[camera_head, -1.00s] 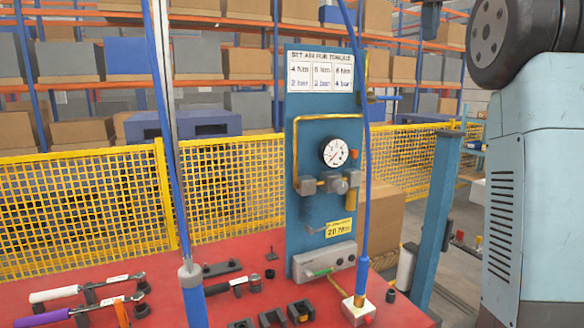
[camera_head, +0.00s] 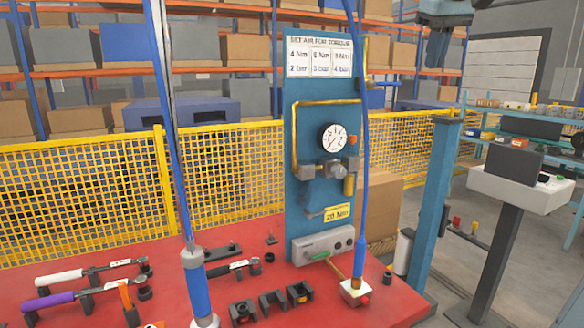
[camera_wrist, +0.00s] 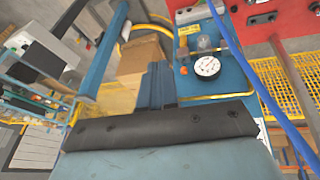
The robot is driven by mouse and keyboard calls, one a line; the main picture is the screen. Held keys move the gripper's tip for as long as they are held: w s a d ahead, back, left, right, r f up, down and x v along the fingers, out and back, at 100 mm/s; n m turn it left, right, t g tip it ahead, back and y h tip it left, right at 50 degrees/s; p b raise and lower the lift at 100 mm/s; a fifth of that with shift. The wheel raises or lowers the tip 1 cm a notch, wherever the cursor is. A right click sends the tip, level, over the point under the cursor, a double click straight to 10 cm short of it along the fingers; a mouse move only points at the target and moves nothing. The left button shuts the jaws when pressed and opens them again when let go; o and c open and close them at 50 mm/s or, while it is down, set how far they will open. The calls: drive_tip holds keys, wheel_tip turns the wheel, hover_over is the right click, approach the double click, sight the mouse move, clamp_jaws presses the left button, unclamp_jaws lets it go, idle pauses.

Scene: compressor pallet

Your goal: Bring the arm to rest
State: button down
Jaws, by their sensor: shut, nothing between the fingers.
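My gripper (camera_head: 436,62) hangs at the top edge of the head view, right of the blue panel, with its dark fingers pointing down. In the wrist view its fingers (camera_wrist: 156,88) are together, with nothing between them. It is up in the air, apart from the bench and the panel. The rest of my arm is out of the head view.
A blue panel (camera_head: 304,222) with a gauge (camera_head: 333,138) stands on the red bench (camera_head: 270,280). Torque wrenches (camera_head: 85,273) lie at left. A blue post (camera_head: 433,200) and a grey console (camera_head: 522,188) stand right. Yellow mesh fencing (camera_head: 80,200) runs behind.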

drive_tip(key=s+a+f+m, duration=0.1)
drive_tip(key=s+f, duration=0.5)
drive_tip(key=f, duration=0.3)
drive_tip(key=s+a+f+m, duration=0.1)
drive_tip(key=s+a+f, duration=0.1)
drive_tip(key=s+f, duration=0.5)
drive_tip(key=s+a+f+m+t, duration=0.1)
drive_tip(key=s+f, duration=0.5)
drive_tip(key=f, duration=0.6)
drive_tip(key=shift+s+a+f+y, duration=0.3)
drive_tip(key=shift+s+a+f, duration=0.1)
drive_tip(key=shift+a, duration=0.3)
